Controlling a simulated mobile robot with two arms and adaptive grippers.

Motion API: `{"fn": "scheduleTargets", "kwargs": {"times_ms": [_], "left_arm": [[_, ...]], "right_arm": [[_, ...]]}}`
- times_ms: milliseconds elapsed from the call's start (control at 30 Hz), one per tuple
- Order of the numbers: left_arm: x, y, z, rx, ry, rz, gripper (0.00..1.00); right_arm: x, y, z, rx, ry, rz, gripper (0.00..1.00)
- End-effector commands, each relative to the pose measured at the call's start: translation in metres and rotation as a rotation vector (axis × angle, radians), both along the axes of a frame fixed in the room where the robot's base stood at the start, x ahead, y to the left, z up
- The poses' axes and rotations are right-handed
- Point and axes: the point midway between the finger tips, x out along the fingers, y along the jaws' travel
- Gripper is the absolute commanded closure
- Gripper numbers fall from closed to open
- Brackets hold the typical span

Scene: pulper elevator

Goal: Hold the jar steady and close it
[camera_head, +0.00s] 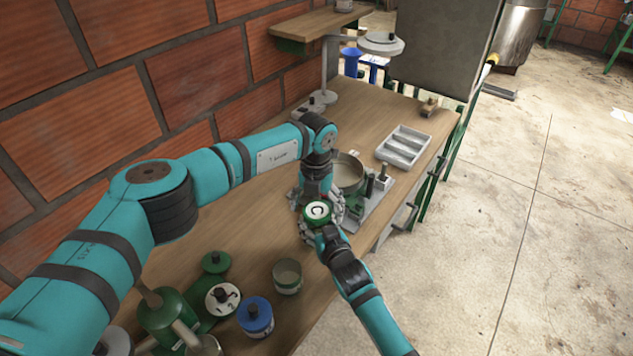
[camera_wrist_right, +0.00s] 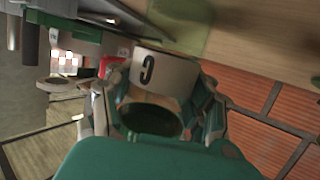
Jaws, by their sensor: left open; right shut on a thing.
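I cannot tell whether that dark area is an open mouth or a lid. My right gripper (camera_head: 325,236) is shut on the jar from the near side; its fingers (camera_wrist_right: 160,112) flank it. My left gripper (camera_head: 317,200) is open right behind the jar, its fingers partly hidden.
A metal pot (camera_head: 347,172) stands just behind the hands. A grey divided tray (camera_head: 404,147) lies farther right on the wooden bench (camera_head: 255,208). An open jar (camera_head: 287,276), a blue-lidded jar (camera_head: 255,316) and a green lid (camera_head: 216,262) stand near the front. A brick wall bounds the left.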

Motion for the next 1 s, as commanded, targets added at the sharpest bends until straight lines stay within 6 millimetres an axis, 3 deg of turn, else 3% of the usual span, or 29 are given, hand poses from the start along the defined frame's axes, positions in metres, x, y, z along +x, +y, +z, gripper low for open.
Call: {"fn": "scheduleTargets", "kwargs": {"times_ms": [500, 800, 1000], "left_arm": [[0.000, 0.000, 0.000, 0.005, 0.009, 0.767, 0.11], [0.001, 0.001, 0.056, 0.003, 0.007, 0.779, 0.11], [0.000, 0.001, 0.076, 0.005, 0.009, 0.779, 0.11]], "right_arm": [[0.000, 0.000, 0.000, 0.000, 0.000, 0.001, 1.00], [0.000, 0.000, 0.000, 0.000, 0.000, 0.000, 1.00], [0.000, 0.000, 0.000, 0.000, 0.000, 0.000, 1.00]]}}
